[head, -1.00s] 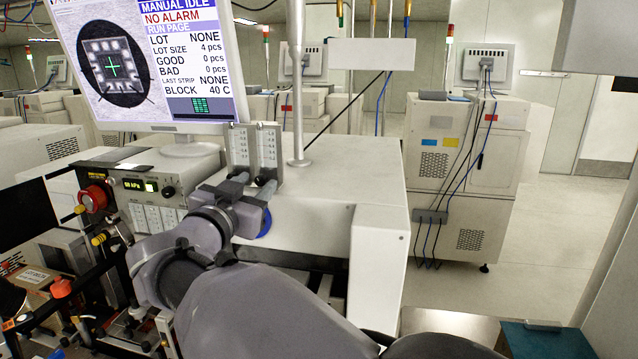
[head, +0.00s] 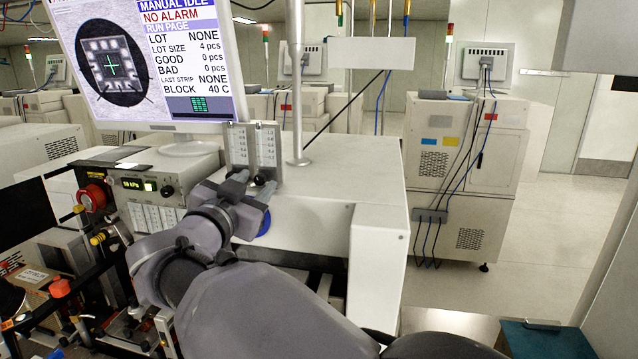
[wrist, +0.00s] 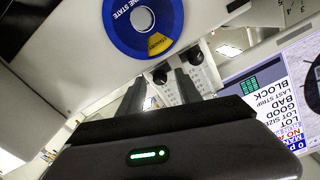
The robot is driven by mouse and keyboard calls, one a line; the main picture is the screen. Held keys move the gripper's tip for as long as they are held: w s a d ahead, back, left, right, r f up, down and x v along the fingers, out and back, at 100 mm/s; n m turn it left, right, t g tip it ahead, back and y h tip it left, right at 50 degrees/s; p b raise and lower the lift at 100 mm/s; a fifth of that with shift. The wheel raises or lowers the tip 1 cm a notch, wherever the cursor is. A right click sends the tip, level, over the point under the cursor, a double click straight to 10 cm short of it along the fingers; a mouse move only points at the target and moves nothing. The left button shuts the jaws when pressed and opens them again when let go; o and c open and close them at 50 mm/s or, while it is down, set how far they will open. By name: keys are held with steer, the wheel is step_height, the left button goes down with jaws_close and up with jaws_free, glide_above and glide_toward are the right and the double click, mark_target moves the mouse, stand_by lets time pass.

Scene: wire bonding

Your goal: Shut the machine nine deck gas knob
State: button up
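Two clear flow meters (head: 240,147) stand side by side below the monitor on the machine's front, with black gas knobs at their lower ends. In the wrist view one black knob (wrist: 160,76) shows just beyond my fingertips, in line with the gap between them. A second black knob (wrist: 194,54) shows to its right, outside the fingers. My gripper (head: 251,188) is at the foot of the flow meters, its two fingers spread apart; it also shows in the wrist view (wrist: 161,82). I cannot tell whether the fingers touch the knob. The deck label is not readable.
A blue disc (wrist: 145,22) with a yellow marker sits close to my gripper on the white housing. The monitor (head: 150,60) stands above, a metal pole (head: 296,80) to the right. A gauge panel (head: 140,184) is at the left.

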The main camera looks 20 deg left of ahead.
steer(key=s+d+p, duration=0.2)
steer(key=s, duration=1.5)
steer(key=shift+s+p, duration=0.2)
steer(key=shift+p, duration=0.2)
